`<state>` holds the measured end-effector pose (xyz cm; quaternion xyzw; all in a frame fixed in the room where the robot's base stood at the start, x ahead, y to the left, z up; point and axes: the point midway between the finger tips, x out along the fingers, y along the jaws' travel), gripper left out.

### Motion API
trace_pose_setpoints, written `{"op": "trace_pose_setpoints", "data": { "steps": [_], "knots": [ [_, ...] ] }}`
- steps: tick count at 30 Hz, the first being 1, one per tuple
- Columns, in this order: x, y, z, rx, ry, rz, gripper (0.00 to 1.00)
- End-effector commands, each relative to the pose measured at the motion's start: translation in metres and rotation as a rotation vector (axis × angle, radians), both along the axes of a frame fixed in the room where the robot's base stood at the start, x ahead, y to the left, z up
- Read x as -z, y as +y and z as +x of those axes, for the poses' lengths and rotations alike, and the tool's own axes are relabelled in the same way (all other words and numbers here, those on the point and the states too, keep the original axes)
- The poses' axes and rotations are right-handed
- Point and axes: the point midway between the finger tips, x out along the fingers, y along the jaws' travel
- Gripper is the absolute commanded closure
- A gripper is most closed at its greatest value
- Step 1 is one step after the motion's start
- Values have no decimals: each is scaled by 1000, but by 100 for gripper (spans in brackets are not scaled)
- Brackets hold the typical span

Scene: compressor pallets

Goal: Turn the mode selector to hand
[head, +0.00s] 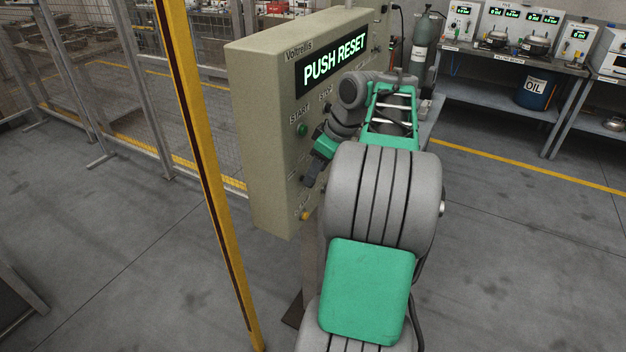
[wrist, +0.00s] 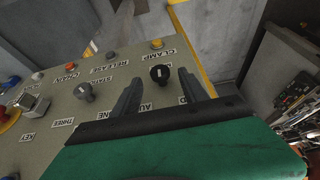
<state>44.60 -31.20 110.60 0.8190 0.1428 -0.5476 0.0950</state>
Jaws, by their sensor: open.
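The control panel cabinet (head: 262,140) is beige, with a lit display (head: 335,60) reading "PUSH RESET". In the wrist view its sloping face (wrist: 60,135) carries a black selector knob (wrist: 160,73) with a pale pointer mark. Partly covered labels near it begin with "AU", so it appears to be the mode selector. My gripper (wrist: 159,77) is open, with one finger on each side of this knob in the picture. Whether the fingers touch it cannot be told. In the head view my gripper (head: 309,182) is close to the panel face, and my arm hides the knob.
A yellow post (head: 205,150) stands left of the cabinet. A workbench (head: 500,60) stands behind right. Floor on the right is clear.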

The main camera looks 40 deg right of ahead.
Motion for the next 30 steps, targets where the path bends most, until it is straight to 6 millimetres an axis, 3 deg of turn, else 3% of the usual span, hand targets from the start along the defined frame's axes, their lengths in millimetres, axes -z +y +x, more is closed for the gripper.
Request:
{"op": "trace_pose_setpoints", "data": {
  "steps": [1,6,14,30],
  "knots": [
    [11,2,3,0,1,1,49],
    [27,4,10,1,0,0,49],
    [28,4,11,1,0,-1,49],
    [28,4,11,3,0,-1,93]
  ]
}}
